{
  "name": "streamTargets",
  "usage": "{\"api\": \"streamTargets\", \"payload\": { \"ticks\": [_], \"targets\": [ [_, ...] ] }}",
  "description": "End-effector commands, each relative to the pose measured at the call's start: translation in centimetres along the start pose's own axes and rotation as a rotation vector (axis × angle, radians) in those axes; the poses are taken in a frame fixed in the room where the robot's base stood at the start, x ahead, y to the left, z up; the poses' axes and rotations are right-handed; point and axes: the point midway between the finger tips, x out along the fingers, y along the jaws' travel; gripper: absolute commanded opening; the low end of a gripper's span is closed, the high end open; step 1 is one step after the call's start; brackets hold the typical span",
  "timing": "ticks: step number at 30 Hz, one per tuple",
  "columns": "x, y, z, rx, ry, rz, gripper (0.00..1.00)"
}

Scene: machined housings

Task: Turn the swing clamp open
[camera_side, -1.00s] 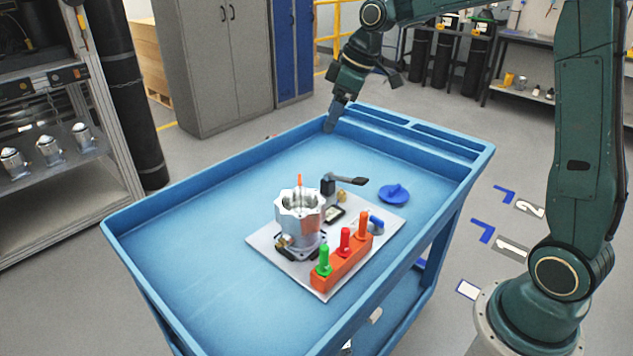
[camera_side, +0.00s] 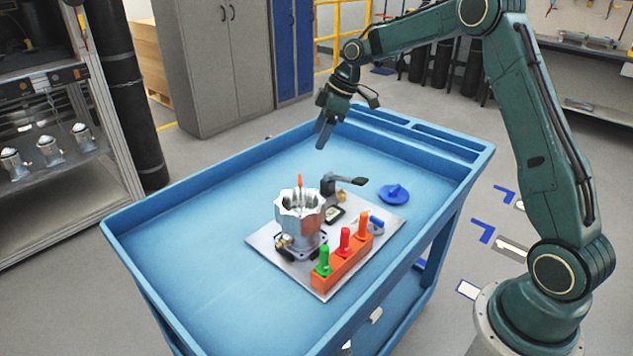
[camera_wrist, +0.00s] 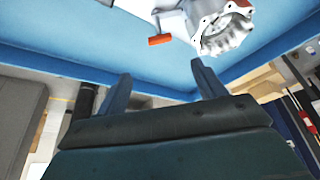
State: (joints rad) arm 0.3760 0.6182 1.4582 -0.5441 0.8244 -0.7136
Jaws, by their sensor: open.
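The swing clamp (camera_side: 345,182) is a dark post with a flat dark arm pointing right, away from the silver housing (camera_side: 299,214). The housing stands upright on a pale plate (camera_side: 266,240), and the clamp arm is not over it. In the wrist view the housing (camera_wrist: 223,34) shows at the top, with an orange-tipped handle (camera_wrist: 160,40) left of it. My gripper (camera_side: 323,134) is open and empty, above the cart behind the clamp and apart from it. Its two fingers (camera_wrist: 160,86) stand wide apart in the wrist view.
An orange block (camera_side: 342,266) with green, red and orange pegs stands at the plate's front right. A blue knobbed disc (camera_side: 394,193) lies on the cart to the right. The blue cart (camera_side: 190,235) has raised rims; its left part is clear.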

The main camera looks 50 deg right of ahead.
Motion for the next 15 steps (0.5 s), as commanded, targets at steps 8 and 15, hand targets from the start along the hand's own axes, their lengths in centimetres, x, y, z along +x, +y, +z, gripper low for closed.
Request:
{"api": "streamTargets", "payload": {
  "ticks": [8, 15],
  "targets": [
    [2.5, -0.1, 0.0, 0.000, -0.001, -0.003, 0.69],
    [6.1, -0.1, 0.0, -0.001, -0.001, -0.003, 0.69]
  ]
}}
